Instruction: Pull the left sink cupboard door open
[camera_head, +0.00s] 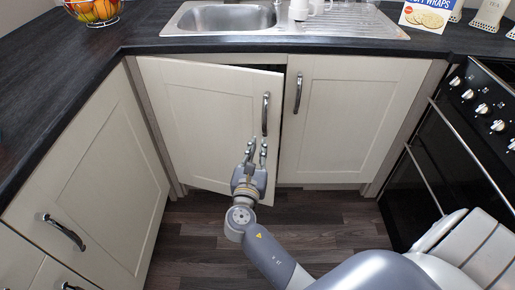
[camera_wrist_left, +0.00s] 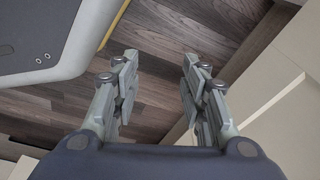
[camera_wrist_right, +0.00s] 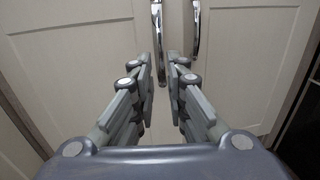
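The left sink cupboard door (camera_head: 205,120) is cream and stands slightly ajar, its right edge out from the frame with a dark gap along the top. Its upright metal handle (camera_head: 265,113) is near the right edge. My right gripper (camera_head: 257,145) is open at the handle's lower end. In the right wrist view the handle (camera_wrist_right: 158,40) shows between the spread fingertips (camera_wrist_right: 161,65); I cannot tell whether they touch it. My left gripper (camera_wrist_left: 160,70) is open and empty over the floor, outside the head view.
The right sink cupboard door (camera_head: 345,115) is shut, its handle (camera_head: 298,93) close beside. A cooker (camera_head: 465,150) stands at the right, and cream cabinets (camera_head: 95,190) at the left. Dark wood floor (camera_head: 200,235) in front is clear. The sink (camera_head: 230,18) is above.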

